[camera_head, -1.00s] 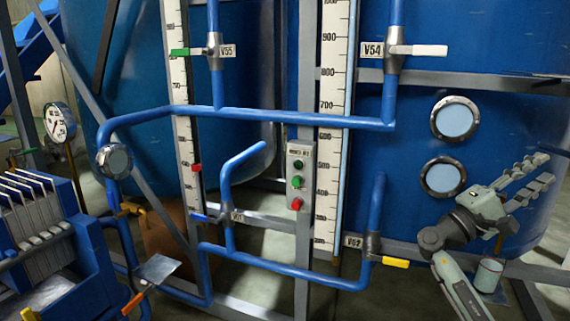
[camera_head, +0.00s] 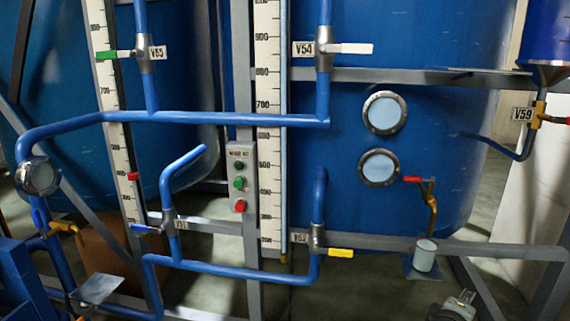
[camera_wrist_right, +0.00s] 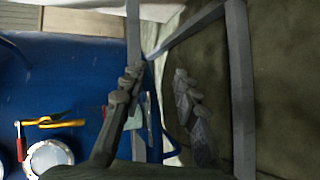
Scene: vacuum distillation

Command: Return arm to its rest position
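My right gripper (camera_wrist_right: 157,71) shows in the right wrist view with its two grey jointed fingers spread apart. Nothing is held between them; the gap shows a grey frame bar and floor. In the head view only a small grey piece of my right arm (camera_head: 456,308) shows at the bottom edge, low and right of centre. My left arm and gripper are not in view.
A blue tank (camera_head: 460,110) with two round sight glasses stands behind blue pipes (camera_head: 230,118). A red-handled tap (camera_head: 432,205) is above a small cup (camera_head: 425,256) at the right. A grey frame rail (camera_head: 490,248) runs below. A push-button box (camera_head: 240,180) hangs at centre.

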